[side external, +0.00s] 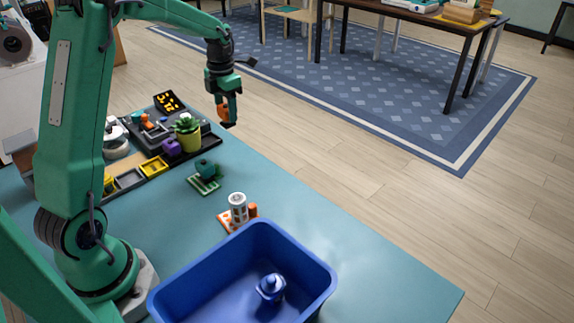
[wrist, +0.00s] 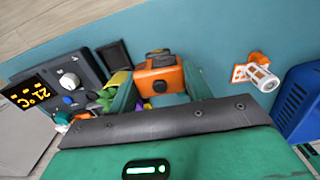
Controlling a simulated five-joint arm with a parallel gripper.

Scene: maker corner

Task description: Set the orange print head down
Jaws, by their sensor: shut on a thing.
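The orange print head (wrist: 158,78) is held between the green fingers of my gripper (wrist: 160,92) in the wrist view, its dark end facing away from the palm. The print head (side external: 222,113) shows there as a small orange patch with a dark tip, partly covered by the fingers. It appears clear of the tabletop.
A plant in a yellow pot (side external: 190,140) stands near a dark organizer (side external: 128,181). A teal item on a green rack (side external: 203,184), a white slotted cylinder (side external: 238,208) on an orange base and a blue bin (side external: 318,283) stand nearer. The right side of the table is bare.

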